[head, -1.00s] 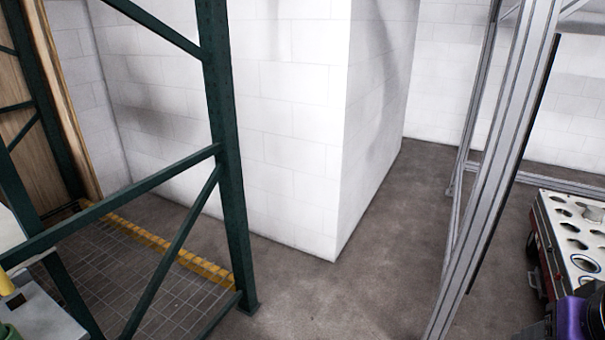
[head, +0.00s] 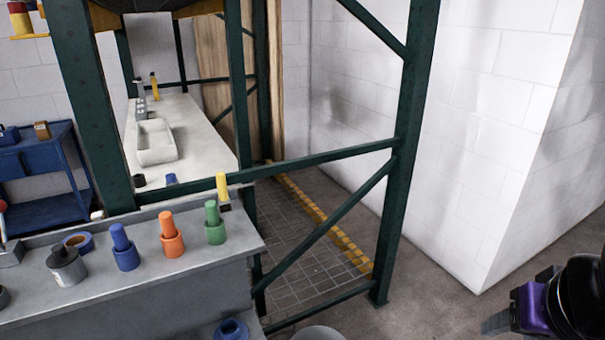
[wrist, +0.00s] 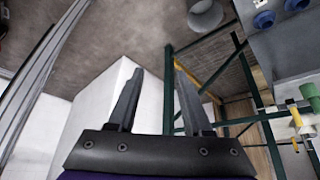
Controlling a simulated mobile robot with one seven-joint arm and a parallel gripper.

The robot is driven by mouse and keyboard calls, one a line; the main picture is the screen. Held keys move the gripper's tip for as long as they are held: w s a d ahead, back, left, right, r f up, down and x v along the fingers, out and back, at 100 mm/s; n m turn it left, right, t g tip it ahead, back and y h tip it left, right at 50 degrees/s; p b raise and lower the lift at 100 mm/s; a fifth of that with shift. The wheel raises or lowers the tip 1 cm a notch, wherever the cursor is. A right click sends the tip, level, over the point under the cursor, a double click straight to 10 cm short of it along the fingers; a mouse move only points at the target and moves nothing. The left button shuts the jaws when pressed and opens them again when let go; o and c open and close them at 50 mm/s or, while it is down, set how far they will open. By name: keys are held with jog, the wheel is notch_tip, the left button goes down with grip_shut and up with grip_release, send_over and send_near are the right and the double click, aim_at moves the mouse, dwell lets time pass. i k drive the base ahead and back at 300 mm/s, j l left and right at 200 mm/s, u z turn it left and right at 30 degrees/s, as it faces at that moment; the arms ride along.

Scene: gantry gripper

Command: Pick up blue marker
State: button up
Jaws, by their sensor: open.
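The blue marker (head: 119,236) stands upright in a blue holder (head: 126,259) on the grey bench, at the left of the head view. An orange marker (head: 167,222) and a green marker (head: 212,211) stand in matching holders to its right. My gripper (head: 494,323) is at the lower right of the head view, far from the blue marker. In the wrist view its two fingers (wrist: 154,74) are apart with nothing between them. Blue round items (wrist: 264,20) show at the top right there; I cannot tell whether the blue marker is among them.
Green rack posts and braces (head: 400,160) stand between the bench and the white block wall (head: 480,130). Bare floor (head: 440,300) lies at the right.

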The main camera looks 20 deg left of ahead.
aim_at(118, 233)
jog(key=i+u, duration=0.1)
jog(key=u, duration=2.15)
